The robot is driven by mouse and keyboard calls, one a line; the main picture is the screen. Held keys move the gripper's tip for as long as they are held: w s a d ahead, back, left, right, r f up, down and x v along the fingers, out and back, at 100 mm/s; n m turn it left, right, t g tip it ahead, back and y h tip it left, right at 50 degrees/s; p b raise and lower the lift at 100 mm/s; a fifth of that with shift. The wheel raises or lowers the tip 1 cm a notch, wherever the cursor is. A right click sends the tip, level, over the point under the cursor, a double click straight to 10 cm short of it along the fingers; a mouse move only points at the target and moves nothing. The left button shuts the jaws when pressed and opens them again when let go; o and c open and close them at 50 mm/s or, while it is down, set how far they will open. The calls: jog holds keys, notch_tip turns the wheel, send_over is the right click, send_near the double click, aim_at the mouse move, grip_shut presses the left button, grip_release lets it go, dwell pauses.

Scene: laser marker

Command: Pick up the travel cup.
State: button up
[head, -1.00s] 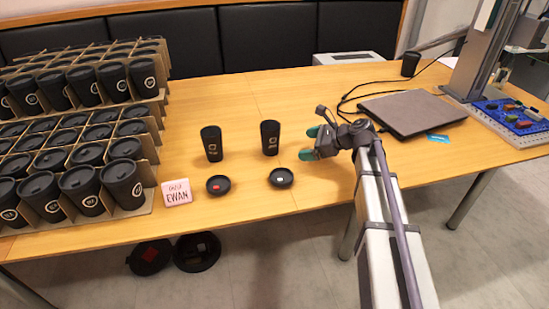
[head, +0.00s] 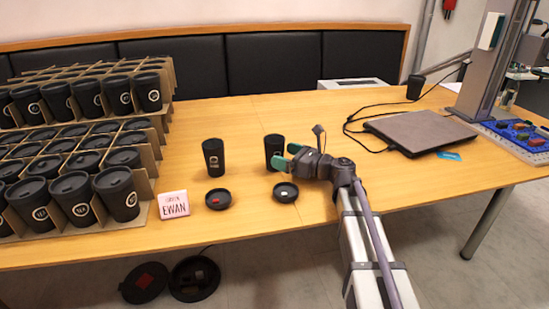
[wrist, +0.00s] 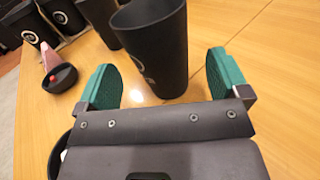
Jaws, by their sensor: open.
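Two black travel cups stand upright on the table with no lids on: the left cup (head: 213,158) and the right cup (head: 272,146). My gripper (head: 288,156) has green finger pads and is at the right cup's near right side. In the wrist view, the right cup (wrist: 155,45) stands ahead, roughly in line with the space between the two open fingers (wrist: 163,82). The fingers look apart from it, with a gap on each side. The cup's lower right side is partly hidden by my gripper in the head view.
Two black lids lie in front of the cups, one with a red mark (head: 218,199) and one with a white mark (head: 285,192). A name card (head: 173,204) stands left. Cardboard racks of lidded cups (head: 75,190) fill the left side. A closed laptop (head: 420,132) lies right.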

aim_at(282, 154)
jog(key=x, duration=0.4)
jog(key=shift+a, duration=0.2)
jog(key=c, duration=0.7)
